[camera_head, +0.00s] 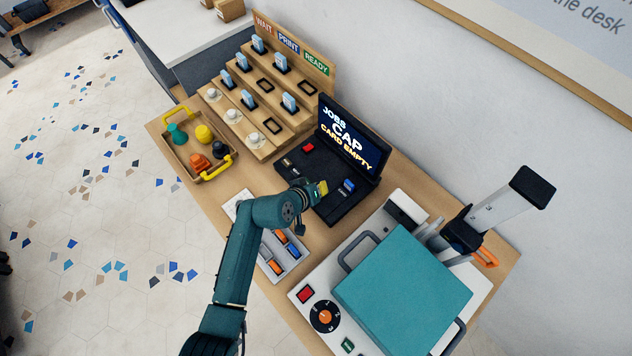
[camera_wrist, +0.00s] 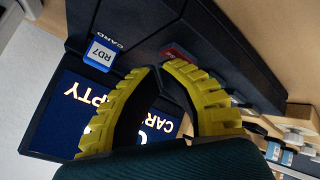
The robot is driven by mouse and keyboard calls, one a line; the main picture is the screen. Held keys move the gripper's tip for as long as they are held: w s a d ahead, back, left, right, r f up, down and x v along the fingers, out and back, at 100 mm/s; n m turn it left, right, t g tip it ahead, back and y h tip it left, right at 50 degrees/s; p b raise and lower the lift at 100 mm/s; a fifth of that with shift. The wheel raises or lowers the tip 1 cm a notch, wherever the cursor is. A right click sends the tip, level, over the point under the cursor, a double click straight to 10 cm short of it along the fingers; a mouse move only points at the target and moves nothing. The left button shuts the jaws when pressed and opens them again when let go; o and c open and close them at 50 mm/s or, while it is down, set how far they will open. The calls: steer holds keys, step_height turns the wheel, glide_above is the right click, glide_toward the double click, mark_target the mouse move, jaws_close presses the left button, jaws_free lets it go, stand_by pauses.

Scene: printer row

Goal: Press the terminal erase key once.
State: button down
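The terminal (camera_head: 325,205) is a black console on the wooden bench. Its tilted screen (camera_head: 350,140) reads "JOBS", "CAP" and "CARD EMPTY". A red key (camera_head: 308,148) sits on its base at the left; its label is too small to read. The key also shows in the wrist view (camera_wrist: 177,52), partly hidden by a fingertip. My gripper (camera_head: 323,187) is above the base, left of the card and apart from the red key. Its yellow fingers (camera_wrist: 160,68) meet at the tips, empty.
A stepped wooden rack (camera_head: 262,95) with blue-white cards and white knobs stands behind left. A wooden tray (camera_head: 175,146) with coloured pieces lies at the left. A teal press (camera_head: 400,285) stands at the right. A grey holder (camera_head: 268,262) with orange and blue pieces is beneath my arm.

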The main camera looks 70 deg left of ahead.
steer(key=shift+r+p, duration=0.55)
steer(key=shift+r, duration=0.15)
step_height(320, 180, up, 5)
steer(key=p, duration=0.5)
steer(key=shift+r, duration=0.1)
stand_by(0.4)
